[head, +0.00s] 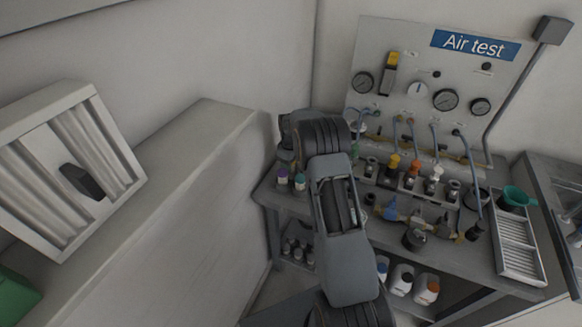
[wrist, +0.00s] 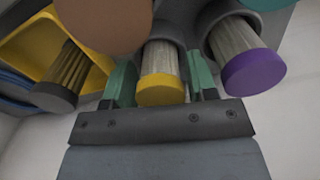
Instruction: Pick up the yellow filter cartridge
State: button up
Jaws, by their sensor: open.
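The yellow filter cartridge (wrist: 161,90) shows in the wrist view as a pale pleated cylinder with a yellow end cap, its far end inside a round grey holder. My gripper (wrist: 160,76) is open, with one green finger on each side of the cartridge. Gaps seem to show beside the cap, but I cannot tell whether the fingers touch the cartridge body farther in. In the head view my arm covers the gripper, and I cannot make out the yellow cartridge there.
In the wrist view, a purple-capped cartridge (wrist: 256,71) sits close to the right finger. Brown (wrist: 104,22) and teal (wrist: 252,12) caps are at the top. A yellow bin (wrist: 28,42) is left. In the head view, the workbench (head: 455,262) is crowded below the Air test panel (head: 415,65).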

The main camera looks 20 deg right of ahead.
jog(key=c, duration=0.7)
jog(key=shift+r, duration=0.15)
